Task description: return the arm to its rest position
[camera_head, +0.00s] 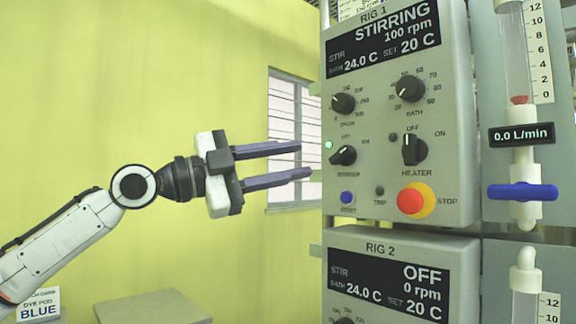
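My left gripper (306,160) reaches in from the left on its white arm. Its two long dark fingers are parallel and apart, with nothing between them. The fingertips point right, close to the left side of the RIG 1 control panel (460,120) in the picture, near the stirrer knob; whether they touch it I cannot tell. My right gripper does not show.
RIG 1 reads STIRRING, 100 rpm; its red STOP button (411,199) is at lower right. The RIG 2 panel (455,262) below reads OFF. A flow tube with a blue valve handle (522,192) stands right. A grey surface (152,307) and BLUE label (40,304) are lower left.

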